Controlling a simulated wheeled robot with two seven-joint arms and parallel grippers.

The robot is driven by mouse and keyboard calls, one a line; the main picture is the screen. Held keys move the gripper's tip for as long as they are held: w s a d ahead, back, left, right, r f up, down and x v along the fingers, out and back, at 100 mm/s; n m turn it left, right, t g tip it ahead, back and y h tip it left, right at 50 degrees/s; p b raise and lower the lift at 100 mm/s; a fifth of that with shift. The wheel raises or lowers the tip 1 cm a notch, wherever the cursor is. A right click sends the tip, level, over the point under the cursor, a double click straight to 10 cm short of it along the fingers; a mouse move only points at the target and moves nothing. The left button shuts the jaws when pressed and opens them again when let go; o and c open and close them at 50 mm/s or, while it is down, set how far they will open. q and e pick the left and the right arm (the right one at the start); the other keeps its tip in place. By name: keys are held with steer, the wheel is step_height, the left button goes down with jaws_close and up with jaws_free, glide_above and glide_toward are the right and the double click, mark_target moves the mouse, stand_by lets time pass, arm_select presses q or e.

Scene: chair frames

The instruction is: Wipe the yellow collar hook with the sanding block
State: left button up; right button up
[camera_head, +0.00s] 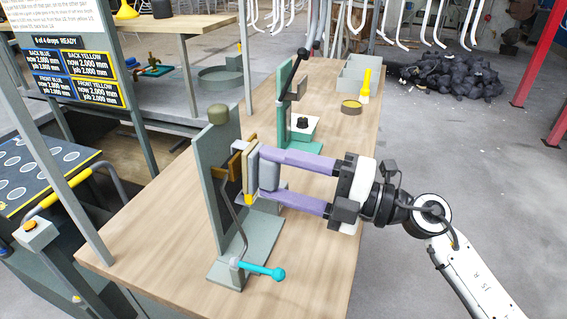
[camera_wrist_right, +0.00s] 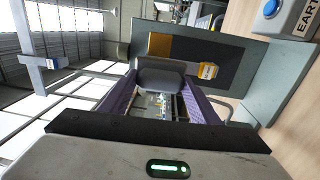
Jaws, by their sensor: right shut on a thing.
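My right gripper (camera_head: 270,176) comes in from the right in the head view, its two purple fingers shut on the sanding block (camera_head: 266,168). The block is a grey body with a tan layer on its far face, held in front of the grey-green upright plate of a stand (camera_head: 211,170). In the right wrist view the block (camera_wrist_right: 163,76) shows between the fingers. An orange-yellow piece (camera_head: 236,163) is at the plate, beside the block. I cannot tell if it belongs to the yellow collar hook, which is largely hidden, or whether the block touches it. My left gripper is not in view.
The stand has a bent grey lever with a turquoise handle (camera_head: 262,271) in front. Behind stands a green fixture with a black lever (camera_head: 297,69). A yellow upright item (camera_head: 366,84) and grey bins (camera_head: 358,72) are farther back. The table's (camera_head: 323,262) near right part is clear.

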steer(key=shift+s+a, duration=0.2)
steer(key=shift+v, duration=3)
steer(key=shift+w+d, duration=0.15)
steer(key=shift+b+v, duration=0.35)
steer(key=shift+v, duration=1.05)
